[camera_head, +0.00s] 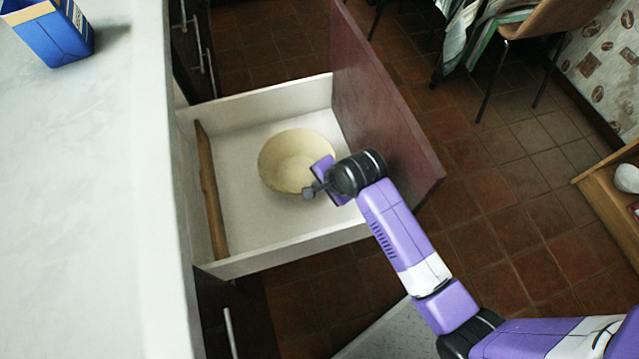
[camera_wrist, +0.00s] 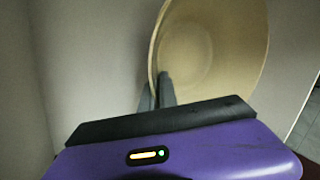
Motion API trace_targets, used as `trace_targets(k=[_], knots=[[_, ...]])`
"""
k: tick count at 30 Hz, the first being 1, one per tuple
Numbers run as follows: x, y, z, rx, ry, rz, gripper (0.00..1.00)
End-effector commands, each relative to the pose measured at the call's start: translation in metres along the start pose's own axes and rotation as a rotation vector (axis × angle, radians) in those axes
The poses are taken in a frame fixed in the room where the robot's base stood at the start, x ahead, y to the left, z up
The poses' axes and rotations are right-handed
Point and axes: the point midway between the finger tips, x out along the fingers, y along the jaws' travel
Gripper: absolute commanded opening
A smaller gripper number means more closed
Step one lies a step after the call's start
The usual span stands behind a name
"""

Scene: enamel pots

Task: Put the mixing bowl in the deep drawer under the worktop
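The cream mixing bowl (camera_head: 285,160) is inside the open deep drawer (camera_head: 262,107), upright or nearly so, over its pale floor. I cannot tell whether its base touches the floor. My gripper (camera_head: 309,191) is at the bowl's near right rim. In the wrist view, the fingers of my gripper (camera_wrist: 157,92) stand close together on either side of the wall of the bowl (camera_wrist: 215,50), one inside and one outside. They look shut on the rim. The bowl's underside is hidden.
The dark red drawer front (camera_head: 385,105) stands right of my gripper. The pale worktop (camera_head: 90,200) carries a blue box (camera_head: 50,35). A chair (camera_head: 545,20) is at the upper right.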

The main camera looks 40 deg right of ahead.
Motion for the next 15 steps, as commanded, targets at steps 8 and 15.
trace_targets(k=[8,15], knots=[[0.0023,0.0011,0.0,0.0,0.0,0.0,0.05],[0.0019,0.0009,0.0001,0.0,0.0,0.0,0.26]])
